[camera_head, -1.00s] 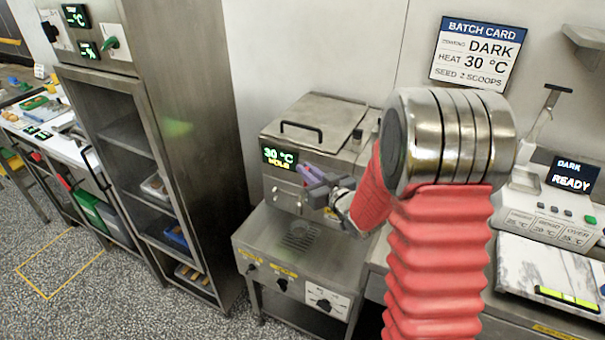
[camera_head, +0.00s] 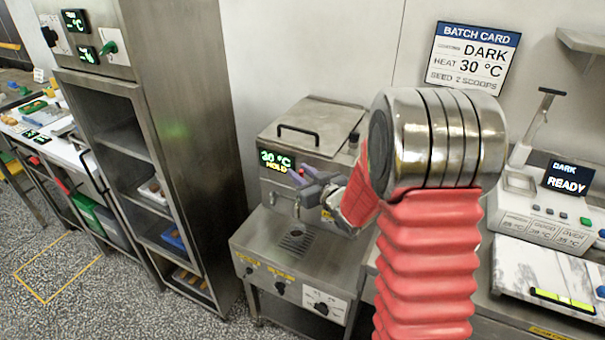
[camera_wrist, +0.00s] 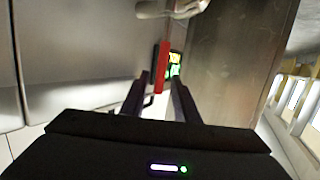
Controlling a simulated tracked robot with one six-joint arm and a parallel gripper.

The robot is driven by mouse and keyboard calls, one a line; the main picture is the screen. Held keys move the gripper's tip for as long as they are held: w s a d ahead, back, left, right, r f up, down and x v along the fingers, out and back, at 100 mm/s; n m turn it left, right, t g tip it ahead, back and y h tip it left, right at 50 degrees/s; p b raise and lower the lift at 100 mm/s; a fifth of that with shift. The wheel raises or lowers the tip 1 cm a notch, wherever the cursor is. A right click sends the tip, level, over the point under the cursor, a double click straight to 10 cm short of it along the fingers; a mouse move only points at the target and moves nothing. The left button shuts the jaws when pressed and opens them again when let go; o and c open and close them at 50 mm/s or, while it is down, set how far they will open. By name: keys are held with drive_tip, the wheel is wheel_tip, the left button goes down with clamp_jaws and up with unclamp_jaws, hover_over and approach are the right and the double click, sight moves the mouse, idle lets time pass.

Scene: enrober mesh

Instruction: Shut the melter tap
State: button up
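The melter (camera_head: 310,142) is a steel box with a lid handle, and its display reads 30 °C HOLD. Its tap (camera_head: 297,208) is on the front above a drain grille, partly hidden behind my gripper (camera_head: 309,186). In the wrist view, the tap's red lever (camera_wrist: 162,66) hangs from a pale metal body (camera_wrist: 172,9). My gripper (camera_wrist: 160,92) has its two dark fingers apart, with the lever's end between their tips in the picture. A gap shows on each side of the lever; I cannot tell whether either finger touches it.
A bench (camera_head: 292,268) with knobs carries the melter. A tall steel cabinet (camera_head: 175,130) stands to the left. A batch card (camera_head: 473,57) hangs on the wall. A white machine reading READY (camera_head: 545,208) and a marble slab (camera_head: 530,268) are to the right.

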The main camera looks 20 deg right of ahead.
drive_tip(key=shift+s, duration=0.1)
drive_tip(key=v, duration=1.3)
drive_tip(key=shift+s, duration=0.3)
drive_tip(key=shift+d+r, duration=0.1)
drive_tip(key=shift+d, duration=0.05)
drive_tip(key=s+r+m+g+h, duration=0.3)
drive_tip(key=s+r+g+h, duration=0.2)
drive_tip(key=s+r+h, duration=0.15)
drive_tip(key=s+a+g+y, duration=0.1)
drive_tip(key=s+a+g, duration=0.1)
drive_tip(key=s+a, duration=0.3)
drive_tip(key=s+a+g+y, duration=0.2)
drive_tip(key=s+a, duration=0.4)
drive_tip(key=s, duration=0.6)
drive_tip(key=shift+r+n+g, duration=0.3)
drive_tip(key=shift+r+g, duration=0.05)
drive_tip(key=shift+g, duration=0.15)
